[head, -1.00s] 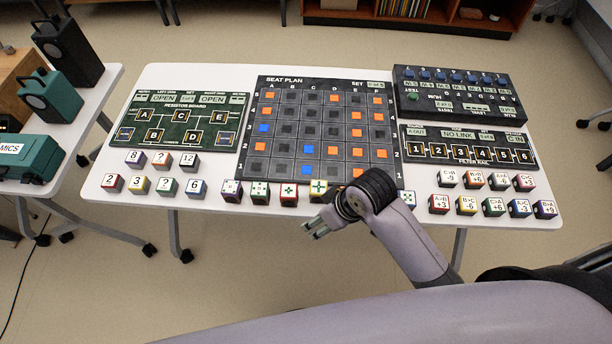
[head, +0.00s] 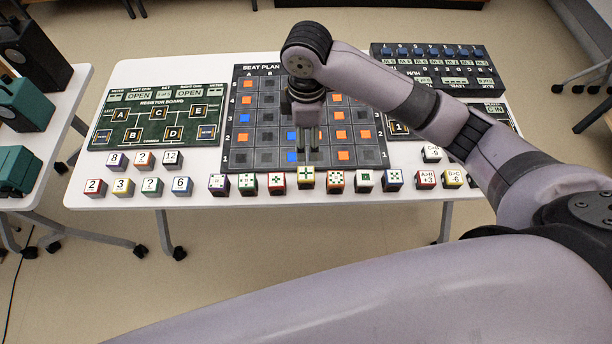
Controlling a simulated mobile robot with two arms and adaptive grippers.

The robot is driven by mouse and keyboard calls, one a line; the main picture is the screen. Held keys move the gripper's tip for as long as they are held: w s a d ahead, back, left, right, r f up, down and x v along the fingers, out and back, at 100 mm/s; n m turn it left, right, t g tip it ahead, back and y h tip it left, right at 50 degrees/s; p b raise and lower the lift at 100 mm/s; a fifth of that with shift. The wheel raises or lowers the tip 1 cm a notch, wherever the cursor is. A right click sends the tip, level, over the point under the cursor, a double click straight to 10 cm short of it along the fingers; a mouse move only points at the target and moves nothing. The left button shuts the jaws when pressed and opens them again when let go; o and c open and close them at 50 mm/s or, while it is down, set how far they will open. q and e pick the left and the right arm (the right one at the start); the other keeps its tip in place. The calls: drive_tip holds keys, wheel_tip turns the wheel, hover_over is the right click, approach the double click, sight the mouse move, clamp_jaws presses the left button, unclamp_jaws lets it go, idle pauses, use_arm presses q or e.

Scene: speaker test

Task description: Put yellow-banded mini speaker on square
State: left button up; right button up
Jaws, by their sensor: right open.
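The yellow-banded mini speaker (head: 306,177) is a small cube with a pale top and a green cross mark. It stands in the row of cubes along the front edge of the seat plan board (head: 238,163). The board is a dark grid with grey, orange and blue squares; the task's square cannot be told apart. My right gripper (head: 306,147) points down, open and empty, just behind and above the yellow-banded speaker in the picture. It and its arm hide part of the board's middle and right. My left gripper is not in view.
Close neighbours are a red-sided cube (head: 277,182) and another red-sided cube (head: 335,181). The resistor board (head: 157,122) lies left with number cubes before it. A switch panel (head: 437,66) lies at the back right. My arm covers much of the filter rail.

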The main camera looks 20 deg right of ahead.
drive_tip(key=p, duration=0.1)
approach(306, 173)
wheel_tip(306, 173, down, 5)
drive_tip(key=shift+f, duration=0.1)
wheel_tip(306, 173, down, 4)
drive_tip(key=shift+s+f+p, duration=0.1)
drive_tip(key=shift+p, duration=0.5)
drive_tip(key=shift+f, duration=0.5)
drive_tip(key=shift+c, duration=0.6)
drive_tip(key=c, duration=1.2)
drive_tip(key=shift+r, duration=0.1)
